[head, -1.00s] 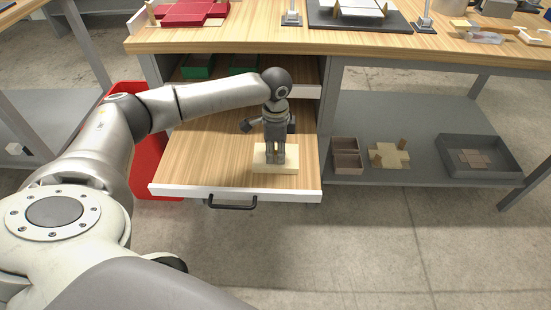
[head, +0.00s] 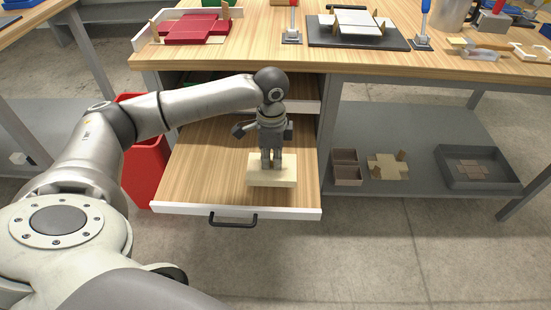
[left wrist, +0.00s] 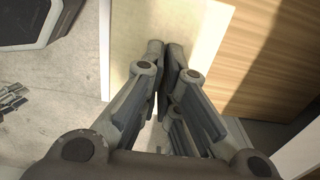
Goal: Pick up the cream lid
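The cream lid (head: 286,179) is a pale flat piece over the front right of the pulled-out wooden drawer (head: 205,160). My left gripper (head: 272,166) points straight down onto the lid's middle. In the left wrist view its fingers (left wrist: 166,48) are drawn nearly together against the lid (left wrist: 205,30), which fills the top middle. The fingers hide the exact contact and the part they grip. A dark band lies on the wood beside the lid. How high the lid is above the drawer floor is hard to tell. My right gripper is out of view.
A black handle (head: 233,219) is on the drawer's white front. A red bin (head: 145,172) stands left of the drawer. The bench top (head: 270,55) overhangs behind, with a red box blank (head: 198,28). A grey shelf (head: 420,125) is at right. The floor in front is clear.

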